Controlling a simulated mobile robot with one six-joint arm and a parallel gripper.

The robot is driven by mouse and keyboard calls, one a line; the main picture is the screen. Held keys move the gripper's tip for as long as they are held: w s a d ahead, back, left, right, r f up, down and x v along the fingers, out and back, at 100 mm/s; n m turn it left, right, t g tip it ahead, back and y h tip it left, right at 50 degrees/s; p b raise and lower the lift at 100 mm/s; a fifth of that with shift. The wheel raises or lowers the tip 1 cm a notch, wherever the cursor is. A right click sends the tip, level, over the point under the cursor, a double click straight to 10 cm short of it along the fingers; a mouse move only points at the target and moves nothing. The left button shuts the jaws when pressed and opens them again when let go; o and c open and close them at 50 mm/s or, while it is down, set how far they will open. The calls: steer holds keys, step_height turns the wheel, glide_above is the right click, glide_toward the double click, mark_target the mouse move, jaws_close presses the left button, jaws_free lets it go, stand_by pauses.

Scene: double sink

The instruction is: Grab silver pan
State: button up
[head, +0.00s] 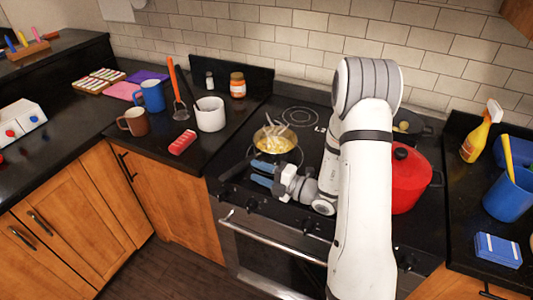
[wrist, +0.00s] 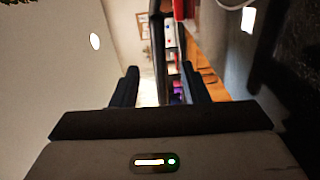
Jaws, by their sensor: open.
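A pan (head: 297,153) with yellow food and pale utensils in it sits on the stove, left of my arm. Its dark handle (head: 236,165) sticks out to the front left. I cannot tell for sure that this pan is silver. My gripper (head: 260,174) is low over the front of the stove, pointing left, just in front of the pan and to the right of the handle's end. Its fingers are apart with nothing between them. The wrist view shows the two dark fingers (wrist: 160,88) spread, with no pan recognisable there.
A red pot (head: 408,180) stands right of my arm, with another dark pan (head: 408,123) behind it, partly hidden. A yellow spray bottle (head: 476,138) stands at the right.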

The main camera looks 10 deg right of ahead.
mark_target(241, 162)
steer(key=shift+w+f+m+t, duration=0.1)
steer(key=shift+w+m+t, duration=0.15)
steer(key=shift+m+t, duration=0.05)
steer(key=p+x, duration=0.2)
steer(key=x, duration=0.5)
steer(key=shift+w, duration=0.25)
jaws_close()
